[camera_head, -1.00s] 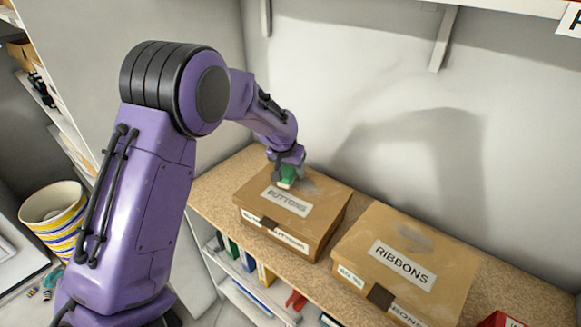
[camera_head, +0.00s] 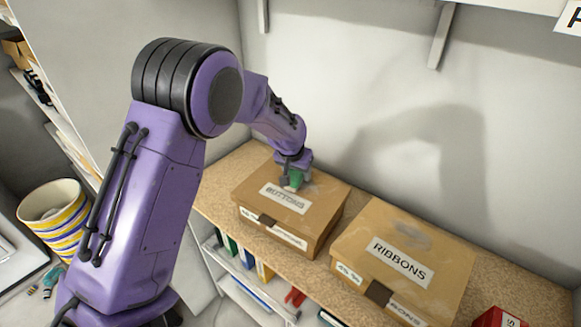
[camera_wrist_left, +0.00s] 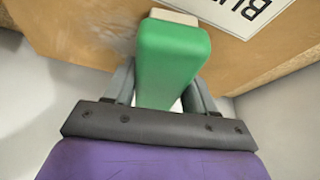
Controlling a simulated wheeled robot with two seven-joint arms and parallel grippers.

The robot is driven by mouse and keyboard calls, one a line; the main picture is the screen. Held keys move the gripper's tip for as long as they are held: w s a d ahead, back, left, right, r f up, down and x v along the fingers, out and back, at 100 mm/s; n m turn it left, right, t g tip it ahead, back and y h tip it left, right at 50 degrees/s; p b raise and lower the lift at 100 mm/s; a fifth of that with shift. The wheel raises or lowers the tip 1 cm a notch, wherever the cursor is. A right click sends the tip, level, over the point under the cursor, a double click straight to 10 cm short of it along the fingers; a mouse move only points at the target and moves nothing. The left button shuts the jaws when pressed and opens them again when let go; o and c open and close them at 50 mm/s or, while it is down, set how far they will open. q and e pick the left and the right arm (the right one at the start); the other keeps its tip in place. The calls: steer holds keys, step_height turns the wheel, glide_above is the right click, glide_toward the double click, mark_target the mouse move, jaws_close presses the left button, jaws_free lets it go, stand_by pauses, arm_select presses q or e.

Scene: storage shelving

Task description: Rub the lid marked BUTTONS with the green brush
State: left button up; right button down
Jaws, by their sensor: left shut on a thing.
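The box marked BUTTONS (camera_head: 316,226) stands on the shelf, its brown lid (camera_head: 325,198) closed with a white label on top. The lid shows greyish smudges, and part of it also shows in the left wrist view (camera_wrist_left: 75,25). My left gripper (camera_head: 293,176) is over the back part of the lid, behind the label. It is shut on the green brush (camera_wrist_left: 172,60), which also shows in the head view (camera_head: 295,180). The brush's pale end is down at the lid and appears to touch it. My right gripper is not in view.
A box marked RIBBONS (camera_head: 405,262) stands right of the BUTTONS box, with a narrow gap. A red box (camera_head: 500,318) is at the lower right. Binders (camera_head: 232,246) fill the shelf below. A striped bin (camera_head: 58,215) stands at the left. The wall rises close behind.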

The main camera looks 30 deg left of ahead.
mark_target(325, 187)
arm_select(q)
steer(key=shift+d+f, duration=0.15)
steer(key=shift+d, duration=4.25)
steer(key=shift+a, duration=4.35)
steer(key=shift+w+a, duration=0.1)
steer(key=shift+a, duration=1.5)
steer(key=shift+w+d, duration=0.2)
steer(key=shift+d, duration=5.75)
steer(key=shift+a, duration=5.9)
